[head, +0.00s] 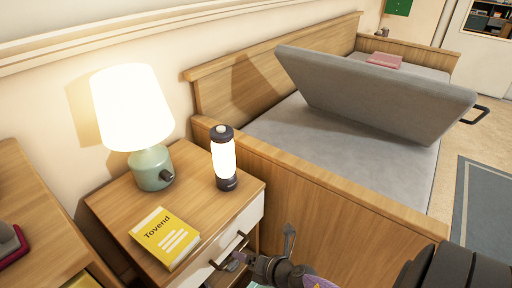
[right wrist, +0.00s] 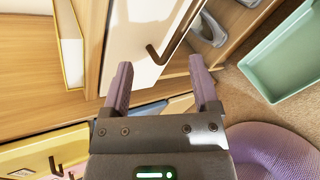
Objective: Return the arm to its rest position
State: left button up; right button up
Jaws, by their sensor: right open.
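My right gripper (right wrist: 160,92) is open and empty in the right wrist view, its two purple fingers apart near the white drawer front. In the head view my right gripper (head: 262,254) shows at the bottom, in front of the nightstand's drawer handle (head: 230,250). The handle also shows between and beyond the fingers in the right wrist view (right wrist: 155,54). I cannot tell whether a finger touches the drawer. My right arm comes in from the bottom right of the head view. My left gripper is not in view.
The nightstand (head: 105,205) bears a lit lamp (head: 152,168), a lit lantern (head: 224,160) and a yellow book (head: 165,237). A bed frame (head: 330,212) with a tilted grey mattress panel (head: 375,90) stands to the right. A green bin (right wrist: 290,60) and a purple round cushion (right wrist: 275,150) lie near the gripper.

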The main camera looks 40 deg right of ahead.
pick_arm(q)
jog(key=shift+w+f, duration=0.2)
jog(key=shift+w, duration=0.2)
pick_arm(e)
jog(key=shift+s+f+m, duration=0.3)
jog(key=shift+s+f, duration=0.05)
